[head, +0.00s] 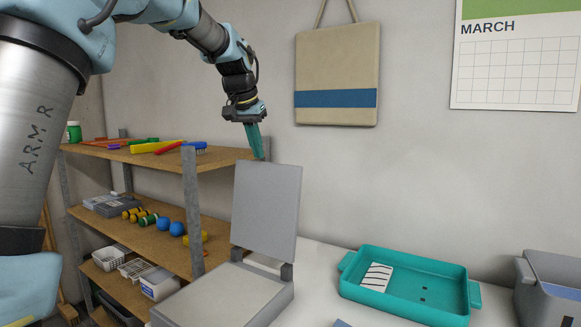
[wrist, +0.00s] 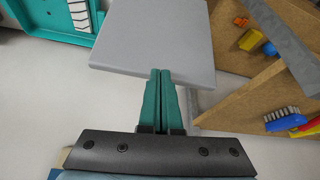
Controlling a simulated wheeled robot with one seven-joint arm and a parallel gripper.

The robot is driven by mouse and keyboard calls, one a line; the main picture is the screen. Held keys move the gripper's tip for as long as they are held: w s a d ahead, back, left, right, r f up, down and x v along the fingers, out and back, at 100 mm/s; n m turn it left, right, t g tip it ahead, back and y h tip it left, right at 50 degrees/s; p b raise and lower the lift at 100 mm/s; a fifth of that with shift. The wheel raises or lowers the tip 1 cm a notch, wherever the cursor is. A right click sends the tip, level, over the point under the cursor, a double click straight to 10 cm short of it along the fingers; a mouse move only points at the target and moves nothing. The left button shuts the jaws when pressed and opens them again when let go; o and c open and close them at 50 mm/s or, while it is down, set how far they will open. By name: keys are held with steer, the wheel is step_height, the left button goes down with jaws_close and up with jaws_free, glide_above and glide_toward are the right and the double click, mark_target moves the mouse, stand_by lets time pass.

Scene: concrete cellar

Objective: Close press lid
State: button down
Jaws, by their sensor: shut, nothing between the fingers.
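The press is a grey box with a flat grey base (head: 222,299) on the white worktop. Its grey lid (head: 267,210) stands open, close to upright, on hinges at the back of the base. My gripper (head: 260,157) has teal fingers, shut and empty, pointing down at the lid's top edge from behind or above. In the wrist view the fingertips (wrist: 160,72) overlap the near edge of the lid (wrist: 160,35). I cannot tell whether they touch it.
A teal tray (head: 408,286) with a striped card stands right of the press, and a grey bin (head: 547,290) is at the far right. A wooden shelf unit (head: 160,154) with brushes and other items stands close on the left. A beige bag (head: 338,75) hangs on the wall behind.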

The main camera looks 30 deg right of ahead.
steer(key=s+d+r, duration=0.1)
steer(key=d, duration=0.1)
steer(key=s+d+r+m, duration=0.1)
steer(key=d+r, duration=0.1)
steer(key=d, duration=0.1)
steer(key=d+r+m+h, duration=0.1)
steer(key=d, duration=0.2)
steer(key=shift+s+r, duration=0.4)
steer(key=f+p, duration=0.1)
steer(key=f, duration=0.1)
steer(key=d+f+p, duration=0.1)
steer(key=f, duration=0.2)
steer(key=w+f+p, duration=0.1)
steer(key=f, duration=0.1)
steer(key=shift+d+f, duration=0.25)
steer(key=shift+d, duration=0.05)
steer(key=shift+s+a, duration=0.3)
steer(key=shift+a, duration=0.25)
steer(key=shift+f, duration=0.1)
steer(key=shift+a, duration=0.1)
